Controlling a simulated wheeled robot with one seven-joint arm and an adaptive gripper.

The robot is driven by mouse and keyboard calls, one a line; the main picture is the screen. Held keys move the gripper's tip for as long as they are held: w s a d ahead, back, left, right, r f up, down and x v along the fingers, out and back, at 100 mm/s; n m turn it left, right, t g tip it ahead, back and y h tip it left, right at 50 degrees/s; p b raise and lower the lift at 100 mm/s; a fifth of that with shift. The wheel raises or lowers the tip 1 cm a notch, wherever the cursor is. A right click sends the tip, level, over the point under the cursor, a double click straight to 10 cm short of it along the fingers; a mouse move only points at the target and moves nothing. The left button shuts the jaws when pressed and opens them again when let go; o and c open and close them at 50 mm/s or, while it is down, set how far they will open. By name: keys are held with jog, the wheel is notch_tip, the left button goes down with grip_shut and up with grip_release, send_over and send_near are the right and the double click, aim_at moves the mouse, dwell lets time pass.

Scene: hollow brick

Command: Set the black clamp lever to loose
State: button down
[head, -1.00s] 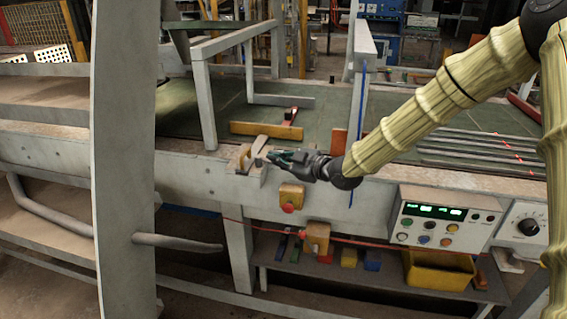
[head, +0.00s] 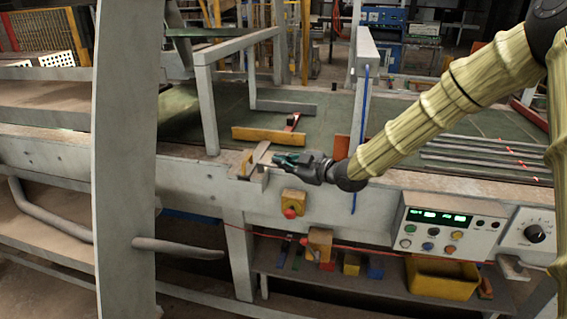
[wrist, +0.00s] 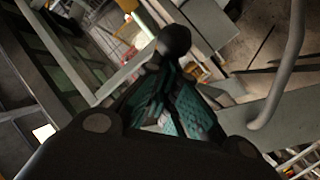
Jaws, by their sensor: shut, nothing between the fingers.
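My gripper (head: 276,160) is at the front edge of the workbench, pointing left, with its green-padded fingers shut and nothing between them. In the wrist view the fingers (wrist: 168,92) converge just below a round black knob (wrist: 174,40), which looks like the end of the black clamp lever. I cannot tell whether the fingers touch it. In the head view a clamp fixture (head: 246,166) with a yellowish part and a pale bar sits on the bench edge, just left of my fingertips. The black lever is not distinct there, and its setting cannot be read.
A yellow bar (head: 268,135) lies on the green bench top behind the fixture. A yellow box with a red button (head: 291,205) is on the bench front below my gripper. A control panel (head: 437,231) is to the right. A large grey post (head: 124,170) stands at left.

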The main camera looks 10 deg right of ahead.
jog(key=shift+r, duration=0.1)
jog(key=w+r+b+v, duration=0.1)
jog(key=r+b+v, duration=0.1)
jog(key=v, duration=0.9)
jog(key=s+f+m+g+h, duration=0.25)
jog(key=s+f, duration=0.35)
jog(key=f, duration=0.6)
jog(key=s+f+m+g+h, duration=0.1)
jog(key=s+f+m, duration=0.4)
jog(key=f, duration=0.7)
jog(key=s+f+m+g+h, duration=0.1)
jog(key=s+f+m+h, duration=0.15)
jog(key=s+f, duration=0.65)
jog(key=s+d+f+m+g+h, duration=0.2)
jog(key=s+d+f+m+g, duration=0.1)
jog(key=s+f, duration=0.6)
jog(key=s+d+f+m+g+h, duration=0.2)
jog(key=s+f, duration=0.8)
jog(key=s, duration=0.8)
jog(key=shift+s+d+m+g+h, duration=0.25)
jog(key=shift+d+m+g+h, duration=0.15)
jog(key=shift+d+m+g, duration=0.35)
